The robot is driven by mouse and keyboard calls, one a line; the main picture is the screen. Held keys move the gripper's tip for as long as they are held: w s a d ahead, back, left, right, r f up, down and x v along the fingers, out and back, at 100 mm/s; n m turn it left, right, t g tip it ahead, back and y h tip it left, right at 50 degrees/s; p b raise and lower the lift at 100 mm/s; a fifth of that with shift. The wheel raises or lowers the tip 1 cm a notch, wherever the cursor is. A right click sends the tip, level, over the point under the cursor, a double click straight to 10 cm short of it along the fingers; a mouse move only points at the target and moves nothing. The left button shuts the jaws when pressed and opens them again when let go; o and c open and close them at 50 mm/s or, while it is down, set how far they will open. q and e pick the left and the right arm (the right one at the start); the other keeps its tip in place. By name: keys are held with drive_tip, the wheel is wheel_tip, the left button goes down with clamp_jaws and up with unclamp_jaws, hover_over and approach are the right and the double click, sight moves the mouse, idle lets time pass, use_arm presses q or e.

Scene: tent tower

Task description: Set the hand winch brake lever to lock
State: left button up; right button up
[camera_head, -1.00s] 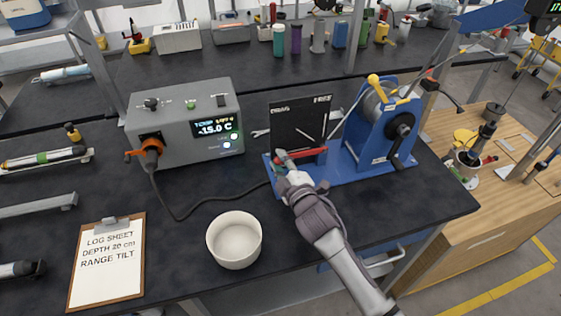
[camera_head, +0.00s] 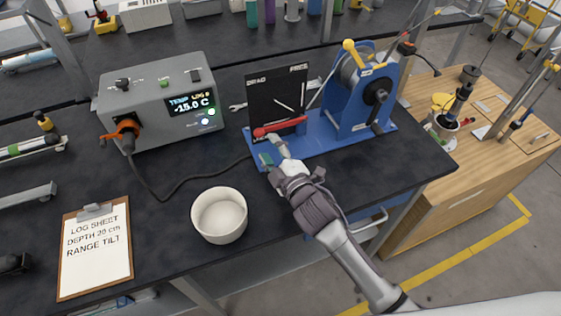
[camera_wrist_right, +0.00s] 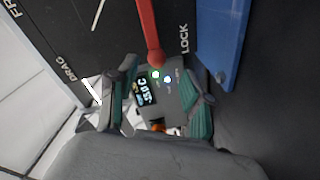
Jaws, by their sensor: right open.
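The hand winch (camera_head: 362,100) has a blue frame and stands on a blue base on the bench. Its dark brake panel (camera_head: 277,95) carries the words DRAG and FREE; LOCK shows in the right wrist view. The red brake lever (camera_head: 282,126) lies low across the panel, its rounded end to the left. In the right wrist view the lever (camera_wrist_right: 149,30) ends beside LOCK, away from DRAG. My right gripper (camera_head: 273,150) is open just in front of the lever end. Its green-padded fingers (camera_wrist_right: 158,92) appear apart from the lever. My left gripper is not visible.
A grey control box (camera_head: 160,105) with a cable stands left of the winch. A white bowl (camera_head: 219,216) and a clipboard (camera_head: 95,248) lie nearer the front.

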drive_tip(key=v, duration=0.6)
drive_tip(key=shift+s+f, duration=0.1)
idle(0.4)
